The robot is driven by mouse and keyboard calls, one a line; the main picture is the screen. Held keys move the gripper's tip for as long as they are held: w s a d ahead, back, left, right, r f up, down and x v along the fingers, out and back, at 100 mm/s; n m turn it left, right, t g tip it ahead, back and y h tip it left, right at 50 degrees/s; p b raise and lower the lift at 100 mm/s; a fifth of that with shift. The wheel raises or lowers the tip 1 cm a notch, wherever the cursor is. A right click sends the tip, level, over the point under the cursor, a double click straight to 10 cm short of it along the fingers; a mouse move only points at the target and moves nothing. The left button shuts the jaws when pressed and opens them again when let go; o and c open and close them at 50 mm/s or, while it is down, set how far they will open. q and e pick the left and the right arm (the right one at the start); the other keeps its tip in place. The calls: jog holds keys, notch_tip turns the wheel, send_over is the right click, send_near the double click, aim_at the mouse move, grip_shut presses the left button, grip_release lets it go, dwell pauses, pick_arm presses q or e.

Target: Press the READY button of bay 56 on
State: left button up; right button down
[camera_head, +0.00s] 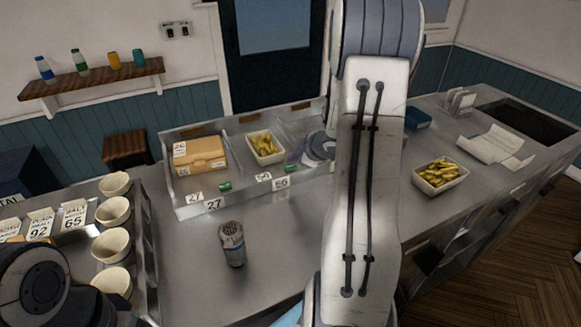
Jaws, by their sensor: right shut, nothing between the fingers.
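The metal pass shelf (186,212) on the counter is split into bays. A label reading 56 (281,184) is on its front edge, below the bay with a white tray of fries (265,147). A small green button (292,168) shows just above and right of that label. My right gripper (298,160) is shut and empty, close to this button at the bay's front; I cannot tell whether it touches. My right arm hides the shelf's right part. My left gripper is not in view.
A tan box (200,154) sits in the left bay, with another green button (225,186) and 27 labels in front. A grey shaker (232,244) stands on the counter. Several cups (112,211) line the left. Another fries tray (440,176) and papers (497,146) lie right.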

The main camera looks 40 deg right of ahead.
aim_at(293, 168)
jog(key=shift+f+b, duration=0.3)
jog(key=shift+f, duration=0.1)
dwell(0.5)
jog(key=shift+r, duration=0.1)
jog(key=shift+r+p, duration=0.8)
jog(key=shift+p, duration=0.2)
notch_tip(293, 168, up, 6)
jog(key=p, duration=0.6)
